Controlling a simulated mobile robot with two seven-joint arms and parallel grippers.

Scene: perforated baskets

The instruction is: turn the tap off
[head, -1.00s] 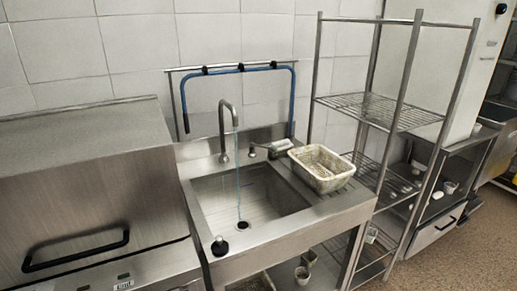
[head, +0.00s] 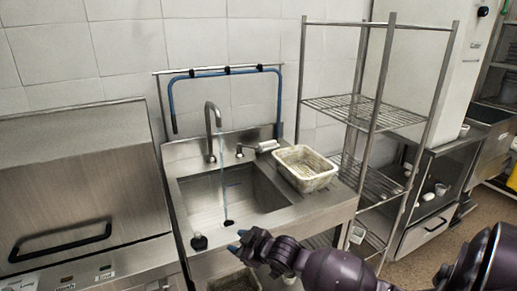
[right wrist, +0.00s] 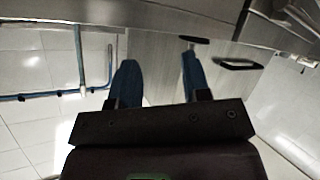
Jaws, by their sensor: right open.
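The tap (head: 211,130) is a tall curved metal spout at the back of the steel sink. A thin bluish stream of water (head: 223,180) runs from it down to the drain. A short lever (head: 240,149) stands on the sink's back ledge, right of the spout. My right gripper (head: 236,243) is in front of the sink's front edge, low and apart from the tap and lever. Its two blue fingertips are spread and empty in the right wrist view (right wrist: 158,85). My left gripper is not in view.
A perforated basket (head: 305,168) sits on the drainboard right of the basin. A wire shelf rack (head: 365,108) stands to the right, and a steel appliance (head: 85,185) with a black handle to the left. A black knob (head: 199,241) is at the sink's front left.

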